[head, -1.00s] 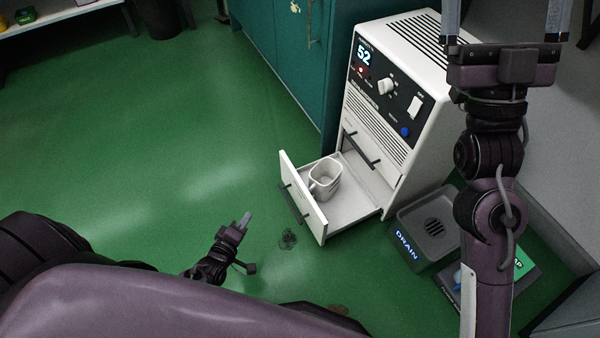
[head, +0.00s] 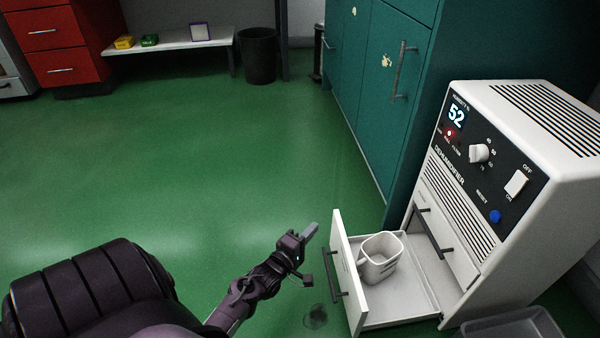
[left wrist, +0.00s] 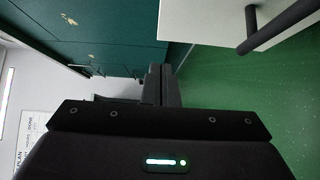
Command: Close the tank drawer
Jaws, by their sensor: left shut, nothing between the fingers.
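The white dehumidifier (head: 545,150) stands on the green floor at the right of the head view. Its tank drawer (head: 345,262) is pulled out to the left, with a dark bar handle (head: 333,276) on its front. A white cup-like container (head: 380,257) sits inside the drawer. My left gripper (head: 311,232) is shut and empty, just left of the drawer front and apart from it. In the left wrist view, the shut fingers (left wrist: 161,85) are beside the white drawer front (left wrist: 210,18) and its handle (left wrist: 275,25). My right gripper is out of view.
A teal cabinet (head: 385,110) stands behind the dehumidifier. A grey tray (head: 510,326) lies on the floor at lower right. A dark stain (head: 317,316) marks the floor near the drawer. A bin (head: 258,55) and low bench (head: 175,42) are far back. The floor to the left is clear.

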